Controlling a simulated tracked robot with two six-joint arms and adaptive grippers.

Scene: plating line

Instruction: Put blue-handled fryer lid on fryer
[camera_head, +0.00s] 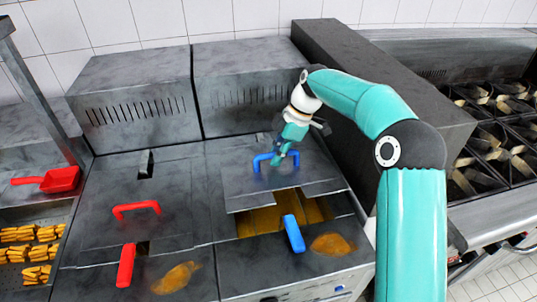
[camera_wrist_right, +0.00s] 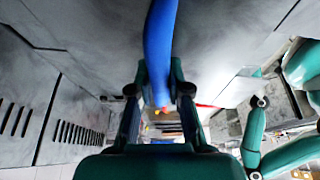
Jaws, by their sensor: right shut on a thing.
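The blue-handled fryer lid (camera_head: 245,186) is a flat grey plate over the back part of the right fryer. Its blue handle (camera_head: 262,164) also shows in the right wrist view (camera_wrist_right: 159,45). My right gripper (camera_head: 286,157) is shut on this handle, with a finger on each side of it. The fryer (camera_head: 225,252) stays open in front of the lid, with yellow-brown oil (camera_head: 262,221) showing. I cannot tell whether the lid rests on the fryer or hovers just above it. My left gripper is not in view.
A blue basket handle (camera_head: 294,234) sticks up at the opening's front edge. The left fryer has a red-handled lid (camera_head: 100,230) and a red basket handle (camera_head: 126,265). A red scoop (camera_head: 60,180) lies far left by fries. A dark block (camera_head: 385,95) and burners (camera_head: 505,150) stand right.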

